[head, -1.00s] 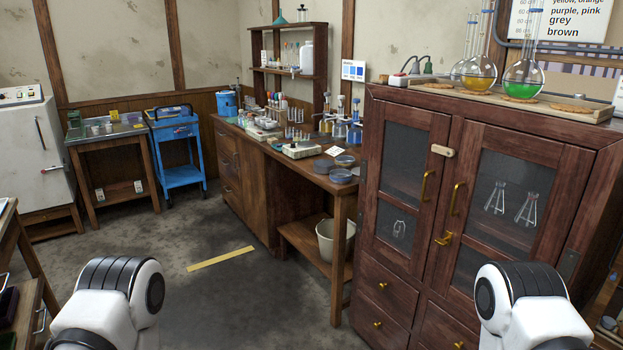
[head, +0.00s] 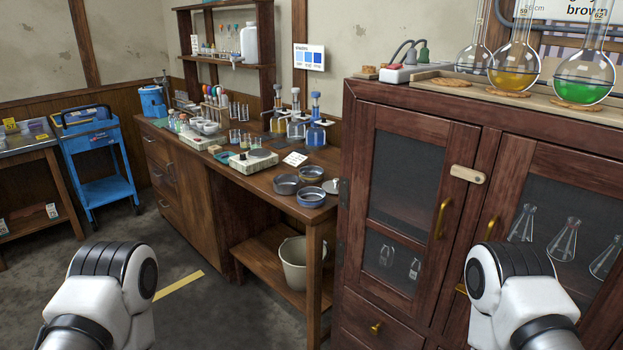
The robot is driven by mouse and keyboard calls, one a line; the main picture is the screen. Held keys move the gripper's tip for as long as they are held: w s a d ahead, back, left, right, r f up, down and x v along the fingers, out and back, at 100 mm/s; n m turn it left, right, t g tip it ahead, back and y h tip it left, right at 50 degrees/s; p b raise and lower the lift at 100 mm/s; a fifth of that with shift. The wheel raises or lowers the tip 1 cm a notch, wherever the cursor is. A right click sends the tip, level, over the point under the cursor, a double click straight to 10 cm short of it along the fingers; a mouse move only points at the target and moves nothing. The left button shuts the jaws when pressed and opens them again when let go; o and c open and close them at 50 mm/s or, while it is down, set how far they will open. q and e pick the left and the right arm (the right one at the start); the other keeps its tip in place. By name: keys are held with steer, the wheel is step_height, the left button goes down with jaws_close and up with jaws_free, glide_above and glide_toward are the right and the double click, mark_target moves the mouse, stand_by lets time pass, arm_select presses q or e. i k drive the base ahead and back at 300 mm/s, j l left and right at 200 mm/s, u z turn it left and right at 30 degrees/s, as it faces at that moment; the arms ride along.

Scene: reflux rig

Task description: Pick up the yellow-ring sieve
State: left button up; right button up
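Several shallow round dark sieves stand together at the near right end of the wooden bench (head: 262,178). One is at the left (head: 286,185), one at the back (head: 311,173), and one in front has a bluish look (head: 311,198). The back one shows a hint of yellow-brown, but the ring colours are too small to tell surely, so I cannot say which is the yellow-ring sieve. A paler round piece (head: 332,187) lies at their right. White links of both my arms show at the bottom; neither gripper is in view.
A tall dark wooden cabinet (head: 405,165) with flasks on top stands close at the right, beside the bench end. A balance (head: 253,162), bottles (head: 297,128) and a card (head: 295,159) are near the sieves. A bucket (head: 293,262) sits on the low shelf. Floor is clear before the bench.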

mark_target(309, 174)
steer(key=i+j+z, duration=0.15)
steer(key=z, duration=0.35)
steer(key=j+z, duration=0.25)
steer(key=z, duration=0.2)
steer(key=i+j+z, duration=0.1)
steer(key=j+z, duration=0.2)
steer(key=z, duration=0.2)
